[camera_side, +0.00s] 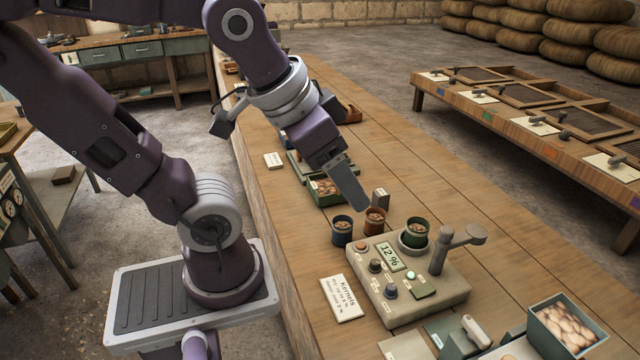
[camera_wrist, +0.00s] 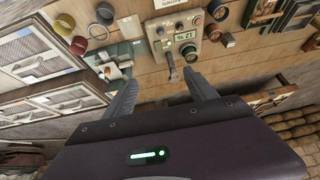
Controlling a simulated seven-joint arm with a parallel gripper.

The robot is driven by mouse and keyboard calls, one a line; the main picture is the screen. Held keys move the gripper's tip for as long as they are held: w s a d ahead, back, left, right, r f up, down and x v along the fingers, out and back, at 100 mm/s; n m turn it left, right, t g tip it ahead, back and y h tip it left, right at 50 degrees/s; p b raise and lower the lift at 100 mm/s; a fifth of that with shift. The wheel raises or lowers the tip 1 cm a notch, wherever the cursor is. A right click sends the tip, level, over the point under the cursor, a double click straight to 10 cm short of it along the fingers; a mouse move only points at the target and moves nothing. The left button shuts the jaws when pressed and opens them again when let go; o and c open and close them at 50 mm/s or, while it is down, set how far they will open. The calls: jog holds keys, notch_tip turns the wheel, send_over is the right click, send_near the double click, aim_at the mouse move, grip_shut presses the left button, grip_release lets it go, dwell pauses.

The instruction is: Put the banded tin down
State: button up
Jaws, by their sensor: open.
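Three small tins filled with kernels show in the side view: a blue tin (camera_side: 342,232) and a copper-brown tin (camera_side: 375,222) stand upright on the bench, and a green tin (camera_side: 415,236) sits in the round seat of the meter (camera_side: 420,280). I cannot clearly tell which is the banded one. The meter's display reads 12 %. My gripper (camera_side: 358,203) is above and behind the tins, its fingers pointing down, holding nothing visible. In the wrist view my gripper (camera_wrist: 165,85) has its fingers spread wide, with the meter (camera_wrist: 178,28) beyond them.
A lever arm (camera_side: 445,248) rises from the meter's right side. A Kernels card (camera_side: 342,298) lies left of it. A grey block (camera_side: 380,198) stands behind the tins, and a green tray of kernels (camera_side: 325,198) lies farther back. A filled box (camera_side: 562,325) is front right.

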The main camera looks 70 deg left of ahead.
jog(key=shift+o, duration=0.4)
jog(key=s, duration=0.2)
jog(key=s+d, duration=0.1)
jog(key=shift+s+d+f, duration=0.1)
jog(key=shift+s, duration=0.25)
